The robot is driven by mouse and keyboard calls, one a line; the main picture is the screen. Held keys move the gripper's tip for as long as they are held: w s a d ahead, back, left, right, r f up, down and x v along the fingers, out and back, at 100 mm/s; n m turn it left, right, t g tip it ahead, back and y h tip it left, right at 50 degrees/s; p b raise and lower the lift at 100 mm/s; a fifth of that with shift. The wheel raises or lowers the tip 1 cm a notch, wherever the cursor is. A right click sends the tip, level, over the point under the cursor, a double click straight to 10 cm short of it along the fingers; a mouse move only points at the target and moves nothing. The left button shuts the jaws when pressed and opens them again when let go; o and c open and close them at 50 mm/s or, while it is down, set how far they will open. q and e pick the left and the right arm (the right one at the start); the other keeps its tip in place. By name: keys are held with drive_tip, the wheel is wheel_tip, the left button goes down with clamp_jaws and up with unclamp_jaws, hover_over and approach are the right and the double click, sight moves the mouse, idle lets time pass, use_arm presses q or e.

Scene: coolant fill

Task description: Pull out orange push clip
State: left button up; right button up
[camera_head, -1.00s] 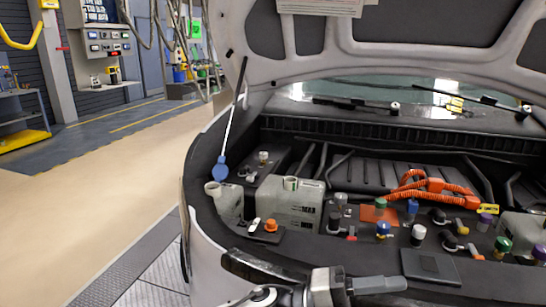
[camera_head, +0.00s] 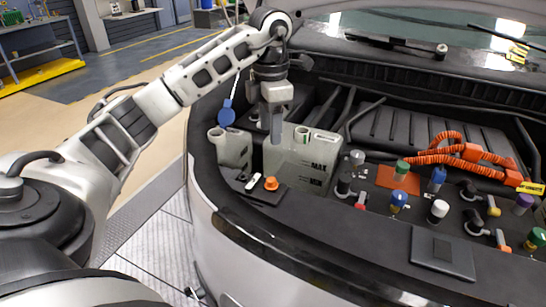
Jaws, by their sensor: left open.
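The orange push clip (camera_head: 271,183) is a small orange cap on a dark panel (camera_head: 262,194) at the front edge of the engine bay, just in front of the pale coolant tank. My left arm reaches in from the left, and my left gripper (camera_head: 277,138) points down above and behind the clip, in front of the pale tank. It is open and apart from the clip, and its fingers overlap in this view. My right gripper is out of view.
The pale tank (camera_head: 300,160) with MAX and MIN marks stands behind the clip. Orange hoses (camera_head: 450,150) and several coloured caps fill the right side. The raised hood is above.

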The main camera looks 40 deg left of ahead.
sight(271, 179)
use_arm(q)
wheel_tip(271, 179, down, 12)
drive_tip(key=shift+f+b, duration=0.25)
drive_tip(key=shift+b, duration=0.15)
drive_tip(key=shift+f, duration=0.7)
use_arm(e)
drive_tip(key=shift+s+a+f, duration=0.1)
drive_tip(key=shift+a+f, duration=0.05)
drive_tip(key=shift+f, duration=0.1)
use_arm(q)
drive_tip(key=shift+c, duration=0.4)
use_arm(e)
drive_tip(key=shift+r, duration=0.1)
use_arm(q)
clamp_jaws()
drive_tip(key=c, duration=0.8)
unclamp_jaws()
drive_tip(key=shift+c, duration=0.2)
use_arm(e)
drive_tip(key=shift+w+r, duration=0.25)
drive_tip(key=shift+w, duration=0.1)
use_arm(q)
drive_tip(key=shift+r, duration=0.1)
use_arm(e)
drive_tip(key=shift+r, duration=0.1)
use_arm(q)
drive_tip(key=shift+r, duration=0.15)
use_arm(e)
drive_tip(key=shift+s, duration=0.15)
